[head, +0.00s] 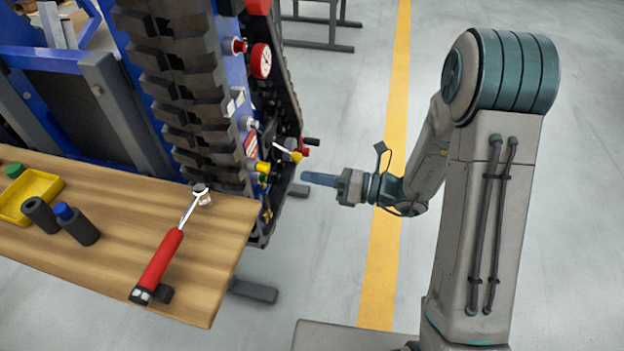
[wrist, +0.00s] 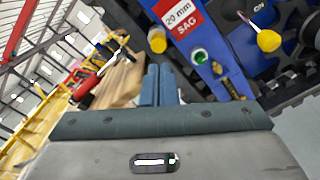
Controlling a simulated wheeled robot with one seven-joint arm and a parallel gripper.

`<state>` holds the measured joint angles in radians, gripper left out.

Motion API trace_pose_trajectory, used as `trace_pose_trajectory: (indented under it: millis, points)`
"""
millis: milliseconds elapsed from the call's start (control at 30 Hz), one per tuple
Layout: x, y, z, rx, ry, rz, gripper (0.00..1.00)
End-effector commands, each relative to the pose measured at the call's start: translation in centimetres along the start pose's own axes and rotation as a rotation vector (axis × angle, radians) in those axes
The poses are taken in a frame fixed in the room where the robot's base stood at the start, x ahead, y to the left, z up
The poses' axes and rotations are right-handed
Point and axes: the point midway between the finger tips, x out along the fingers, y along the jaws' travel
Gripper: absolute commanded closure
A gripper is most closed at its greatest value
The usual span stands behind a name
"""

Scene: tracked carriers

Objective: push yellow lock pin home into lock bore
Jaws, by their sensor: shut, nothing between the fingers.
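My gripper (head: 308,177) is shut and empty, its fingers pointing left toward the blue carrier side. In the wrist view the closed fingers (wrist: 160,85) point up the picture. A yellow cylinder (wrist: 157,40), which looks like the lock pin, sticks out of the blue plate just beyond the fingertips. It also shows in the head view (head: 263,167), left of the fingertips with a gap between. How deep it sits is unclear, and I cannot make out its bore. A separate yellow ball knob (wrist: 268,40) is on a lever near an "ON" mark.
A red "20 mm SAG" label (wrist: 181,20), a green-ringed fitting (wrist: 199,57) and a brass fitting (wrist: 228,88) are close by. A wooden bench (head: 215,240) carries a red-handled wrench (head: 162,262) and a yellow tray (head: 30,196). The floor right of the carrier is open.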

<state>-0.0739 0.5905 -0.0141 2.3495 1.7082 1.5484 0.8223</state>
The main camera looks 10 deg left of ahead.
Motion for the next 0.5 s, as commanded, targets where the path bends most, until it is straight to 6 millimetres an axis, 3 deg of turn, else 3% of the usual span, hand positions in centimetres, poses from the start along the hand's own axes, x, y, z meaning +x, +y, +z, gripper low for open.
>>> trace_pose_trajectory:
  millis: [500]
  points:
    - [5.0,0.2,0.0,-0.002,-0.002,0.003,1.00]
